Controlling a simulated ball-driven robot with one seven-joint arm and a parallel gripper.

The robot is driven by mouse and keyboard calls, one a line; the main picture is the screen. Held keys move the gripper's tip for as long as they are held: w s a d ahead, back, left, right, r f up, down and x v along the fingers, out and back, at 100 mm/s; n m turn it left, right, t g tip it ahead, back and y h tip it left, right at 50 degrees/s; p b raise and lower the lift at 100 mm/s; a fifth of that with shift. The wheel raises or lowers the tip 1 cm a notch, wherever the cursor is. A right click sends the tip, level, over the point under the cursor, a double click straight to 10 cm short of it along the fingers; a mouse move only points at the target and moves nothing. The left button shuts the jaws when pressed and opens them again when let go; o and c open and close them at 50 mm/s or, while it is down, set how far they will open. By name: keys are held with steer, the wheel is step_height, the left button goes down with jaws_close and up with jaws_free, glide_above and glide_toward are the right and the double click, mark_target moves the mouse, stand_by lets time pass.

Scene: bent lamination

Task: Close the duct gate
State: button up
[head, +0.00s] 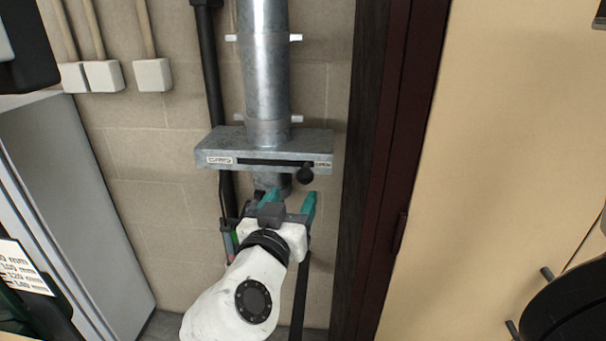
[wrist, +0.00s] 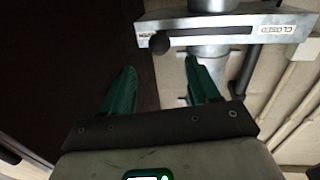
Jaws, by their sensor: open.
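The duct gate (head: 220,152) is a grey metal box around a vertical galvanised pipe (head: 264,70). A dark slot runs along its front, with a small label at each end. The black knob (head: 305,174) is at the right end of the slot. In the wrist view the knob (wrist: 160,42) is at the left end, beside a partly hidden label, and the label at the far end of the gate (wrist: 215,38) reads CLOSED. My gripper (head: 289,201), with green fingers, is open and empty just below the gate. In the wrist view the knob shows beyond the gap between the fingertips (wrist: 160,68), apparently not touching them.
A dark door frame (head: 385,170) stands close to the right of the gate. A grey cabinet (head: 80,200) is at the left. A thin black pipe (head: 211,70) runs down the block wall left of the duct. White wall boxes (head: 152,75) are at the upper left.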

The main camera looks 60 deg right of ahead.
mark_target(303, 179)
steer(key=d, duration=0.3)
steer(key=w+d+p, duration=0.1)
steer(key=d, duration=0.2)
steer(key=d+p, duration=0.1)
steer(key=d, duration=0.2)
steer(key=shift+w+d, duration=0.35)
steer(key=shift+c, duration=0.2)
jaws_close()
